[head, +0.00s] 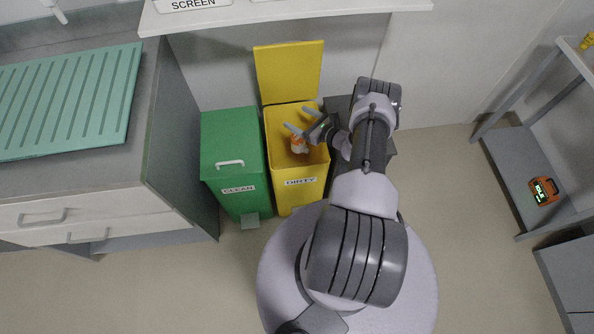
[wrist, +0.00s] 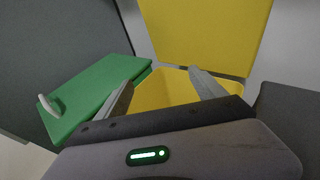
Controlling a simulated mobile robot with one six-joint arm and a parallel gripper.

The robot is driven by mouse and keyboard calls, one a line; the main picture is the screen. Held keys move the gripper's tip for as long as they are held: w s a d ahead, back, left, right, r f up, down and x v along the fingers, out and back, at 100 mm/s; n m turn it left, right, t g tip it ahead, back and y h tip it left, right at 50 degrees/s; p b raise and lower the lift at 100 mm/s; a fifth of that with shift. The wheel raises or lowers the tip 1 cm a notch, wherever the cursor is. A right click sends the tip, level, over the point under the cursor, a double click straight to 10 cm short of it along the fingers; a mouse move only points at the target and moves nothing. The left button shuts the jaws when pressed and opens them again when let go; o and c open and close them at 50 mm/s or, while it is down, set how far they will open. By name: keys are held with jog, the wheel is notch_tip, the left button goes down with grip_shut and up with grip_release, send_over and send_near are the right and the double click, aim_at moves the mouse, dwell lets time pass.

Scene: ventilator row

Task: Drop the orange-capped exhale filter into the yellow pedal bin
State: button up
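The yellow pedal bin (head: 299,190), labelled DIRTY, stands with its lid raised; its opening and lid also show in the wrist view (wrist: 205,25). The orange-capped exhale filter (head: 298,146), pale below its orange cap, shows within the bin's opening in the head view. I cannot tell whether it rests inside or is in the air. My gripper (head: 299,120) is over the bin's opening, its fingers spread and apart from the filter. In the wrist view my gripper (wrist: 163,88) has nothing between its fingers, and the filter is not visible there.
A green bin (head: 229,150) labelled CLEAN, lid shut, stands directly left of the yellow bin. A counter with drawers (head: 80,215) and a green ribbed mat (head: 75,100) is further left. A shelf at right holds an orange device (head: 544,191). A white ledge (head: 290,10) is behind.

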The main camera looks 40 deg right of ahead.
jog(key=p+v, duration=0.4)
jog(key=v, duration=1.3)
jog(key=shift+s, duration=0.2)
jog(key=shift+r, duration=0.1)
jog(key=w+a+r+n+g+y, duration=0.2)
jog(key=w+a+r+n, duration=0.15)
jog(key=r, duration=0.35)
jog(key=w+a+r+n+g+y, duration=0.2)
jog(key=w+a+r+n, duration=0.15)
jog(key=r, duration=0.35)
jog(key=w+a+r+n+g+y, duration=0.2)
jog(key=w+a+r+n, duration=0.15)
jog(key=r, duration=0.45)
jog(key=a+r+n+g, duration=0.4)
jog(key=a+r+n, duration=0.3)
jog(key=a+r, duration=0.5)
jog(key=s+a+r+n+h, duration=0.3)
jog(key=s+a+r+n, duration=0.3)
jog(key=s, duration=0.3)
jog(key=s+a+r+n+h, duration=0.3)
jog(key=s+a+r+n, duration=0.3)
jog(key=s+a, duration=0.2)
jog(key=shift+s+a+r+t+b, duration=0.25)
jog(key=shift+s+a+t+b, duration=0.15)
jog(key=shift+s, duration=0.2)
